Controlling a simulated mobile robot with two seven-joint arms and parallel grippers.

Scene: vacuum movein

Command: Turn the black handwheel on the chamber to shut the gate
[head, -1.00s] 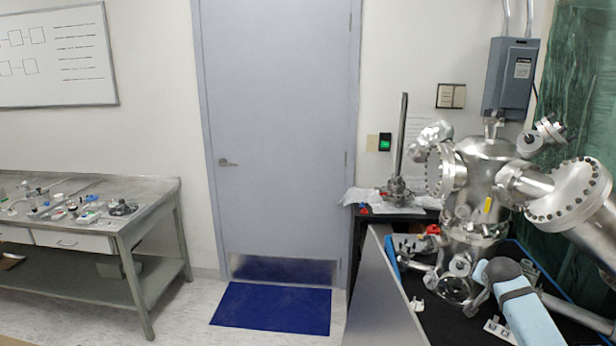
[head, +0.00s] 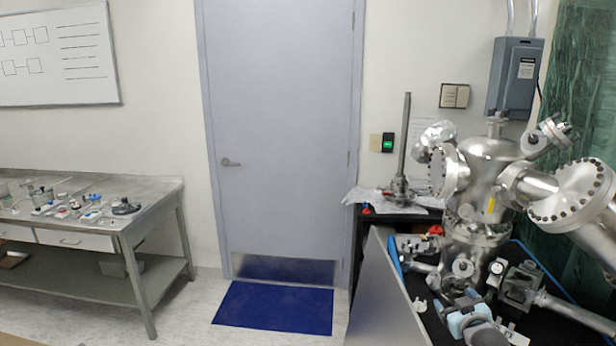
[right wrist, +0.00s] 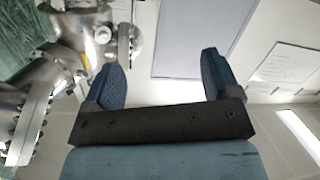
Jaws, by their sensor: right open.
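The steel chamber (head: 490,180) stands on the black bench at the right, with several bolted flanges; it also shows upside down at the left of the right wrist view (right wrist: 40,100). A dark grey valve-like block (head: 520,287) sits low at its right front, with a metal tube running right. I cannot clearly make out the black handwheel or the gate's state. My right gripper (head: 456,300) is low in front of the chamber. In the right wrist view its blue fingers (right wrist: 160,78) are wide apart with nothing between them. My left gripper is not in view.
A grey panel (head: 388,295) stands at the bench's left edge. A metal post on a flange (head: 402,150) stands behind. A steel table (head: 90,205) with small parts is at the left. The floor around the blue mat (head: 275,307) is clear.

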